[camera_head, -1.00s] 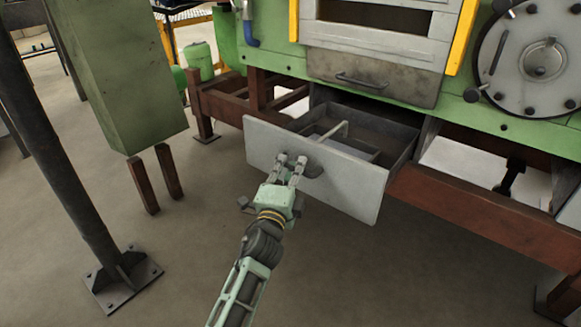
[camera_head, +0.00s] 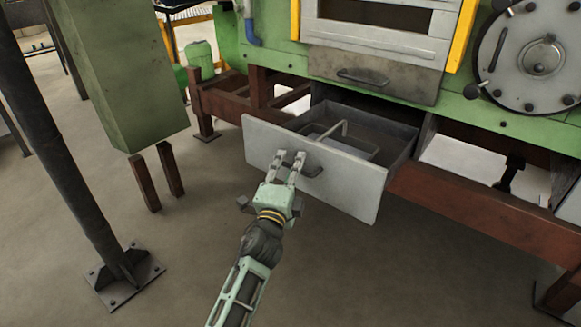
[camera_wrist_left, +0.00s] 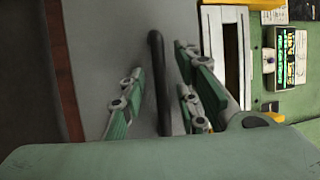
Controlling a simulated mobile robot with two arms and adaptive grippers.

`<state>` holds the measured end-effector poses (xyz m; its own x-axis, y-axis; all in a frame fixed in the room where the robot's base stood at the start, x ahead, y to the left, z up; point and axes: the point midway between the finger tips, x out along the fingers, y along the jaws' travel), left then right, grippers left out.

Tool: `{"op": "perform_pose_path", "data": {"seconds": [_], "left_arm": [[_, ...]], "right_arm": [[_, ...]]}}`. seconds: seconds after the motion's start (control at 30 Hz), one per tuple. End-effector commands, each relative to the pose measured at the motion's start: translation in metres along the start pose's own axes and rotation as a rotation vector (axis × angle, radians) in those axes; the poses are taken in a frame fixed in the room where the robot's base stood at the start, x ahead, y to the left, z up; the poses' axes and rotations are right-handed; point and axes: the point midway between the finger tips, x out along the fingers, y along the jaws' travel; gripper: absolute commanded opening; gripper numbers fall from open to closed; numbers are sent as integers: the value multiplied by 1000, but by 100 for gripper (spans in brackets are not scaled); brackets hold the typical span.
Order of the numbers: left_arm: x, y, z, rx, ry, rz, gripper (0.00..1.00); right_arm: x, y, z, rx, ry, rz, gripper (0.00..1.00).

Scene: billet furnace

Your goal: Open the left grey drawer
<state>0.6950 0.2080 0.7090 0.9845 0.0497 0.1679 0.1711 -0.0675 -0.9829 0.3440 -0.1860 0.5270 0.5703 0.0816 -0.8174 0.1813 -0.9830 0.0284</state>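The left grey drawer (camera_head: 345,190) stands pulled out from under the green furnace, and its inside shows from above. A light rod-like frame (camera_head: 343,128) lies in it. Its dark handle (camera_head: 314,171) is on the front panel, partly behind my fingers. My left gripper (camera_head: 289,158) is at the handle. In the left wrist view, the handle (camera_wrist_left: 159,85) runs between the parted fingers of the left gripper (camera_wrist_left: 158,100), with a gap visible on each side. The fingers look open around it; contact is not clear. My right gripper is not in view.
A hatch with a handle (camera_head: 372,88) sits above the drawer. A red-brown beam (camera_head: 480,215) runs to the right of the drawer. A dark post (camera_head: 75,170) and a green box on legs (camera_head: 125,85) stand at the left. The floor in front is clear.

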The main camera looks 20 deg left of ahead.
Motion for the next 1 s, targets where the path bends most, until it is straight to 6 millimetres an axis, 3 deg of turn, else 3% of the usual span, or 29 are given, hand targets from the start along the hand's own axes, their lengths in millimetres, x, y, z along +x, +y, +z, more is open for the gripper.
{"op": "perform_pose_path", "data": {"seconds": [0.27,0.7,1.0], "left_arm": [[-7,1,0,2,0,1,29],[-90,1,0,0,0,2,29],[-119,0,0,1,0,0,29]], "right_arm": [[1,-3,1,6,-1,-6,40],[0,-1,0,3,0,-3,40],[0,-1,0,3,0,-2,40]]}}
